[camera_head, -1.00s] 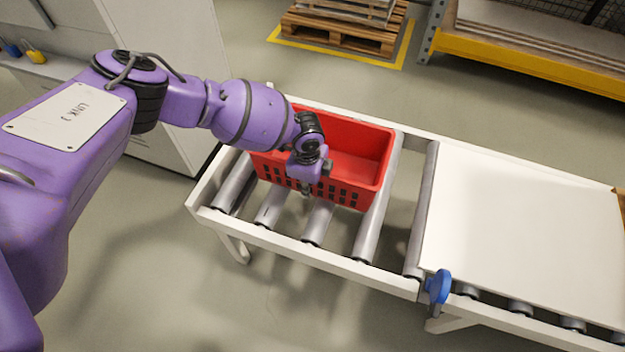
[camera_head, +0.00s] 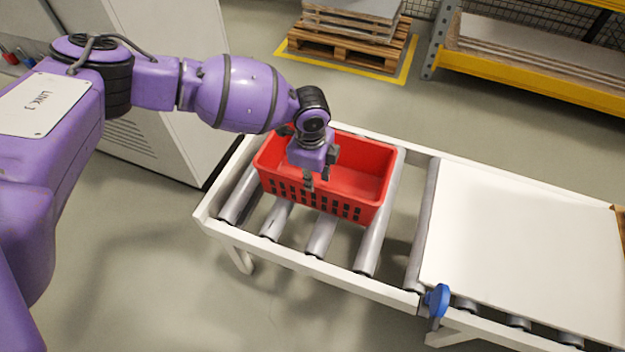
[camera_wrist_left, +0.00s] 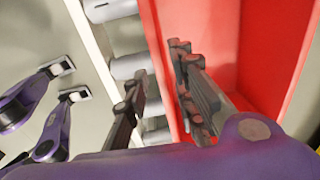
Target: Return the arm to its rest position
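My left gripper (camera_head: 318,180) is at the front wall of the red crate (camera_head: 362,178), near its left half. Its fingers are apart, and no object shows held between them. In the left wrist view, the left gripper (camera_wrist_left: 165,100) has one finger over the crate side and one over the rollers. The crate (camera_wrist_left: 270,45) has slots in its front wall, and its visible inside looks empty. The gripper hides part of its rim. I cannot tell whether a finger touches the wall. My right gripper is not in view.
The crate sits on the rollers (camera_head: 320,238) of a white-framed conveyor (camera_head: 290,262). A white panel (camera_head: 525,240) lies to the right, with a blue knob (camera_head: 438,300) at the front rail. A grey cabinet (camera_head: 170,125) stands behind my left arm. Open floor lies in front.

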